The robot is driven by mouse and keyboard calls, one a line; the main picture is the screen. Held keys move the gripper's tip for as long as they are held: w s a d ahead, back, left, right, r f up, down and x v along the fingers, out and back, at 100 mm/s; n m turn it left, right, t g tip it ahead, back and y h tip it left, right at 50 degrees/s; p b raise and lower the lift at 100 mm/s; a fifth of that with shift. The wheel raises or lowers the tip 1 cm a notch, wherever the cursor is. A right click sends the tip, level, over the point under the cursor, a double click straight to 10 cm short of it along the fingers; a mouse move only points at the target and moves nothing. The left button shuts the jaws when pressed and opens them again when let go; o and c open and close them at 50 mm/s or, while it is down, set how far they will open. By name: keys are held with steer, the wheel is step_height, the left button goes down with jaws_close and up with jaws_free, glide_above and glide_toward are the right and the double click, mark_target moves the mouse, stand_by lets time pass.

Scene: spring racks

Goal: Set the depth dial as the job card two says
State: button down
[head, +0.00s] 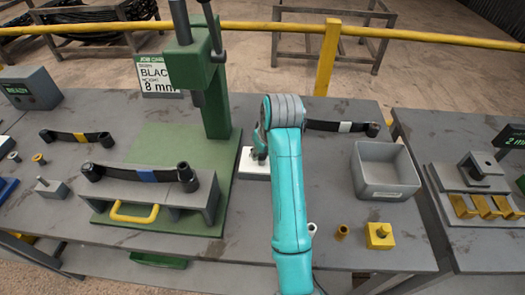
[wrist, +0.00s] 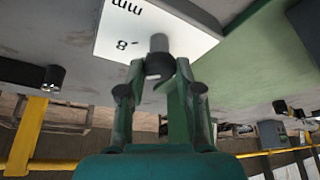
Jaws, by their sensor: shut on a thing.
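The depth dial is a white plate (head: 247,169) on the bench, right of the green press. In the wrist view the plate (wrist: 120,30) shows upside-down print with an 8 and "mm". A grey round knob (wrist: 158,43) stands at the plate's edge. My gripper (wrist: 160,72) is shut on this knob, with a finger on either side. In the head view my gripper (head: 259,148) is mostly hidden by my teal arm. A job card (head: 155,84) behind the press reads "BLAC", cut off by the press, and "8 mm"; its number is too small to read.
The green press (head: 210,105) stands close left of my arm. Its fixture (head: 140,190) bears a blue-banded spring. A grey bin (head: 385,170), a white-banded spring (head: 340,126) and a yellow block (head: 379,235) lie to the right. A yellow rail (head: 326,70) runs behind.

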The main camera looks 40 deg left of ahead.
steer(key=shift+m, duration=0.6)
steer(key=c, duration=0.8)
jaws_free()
steer(key=shift+o, duration=0.2)
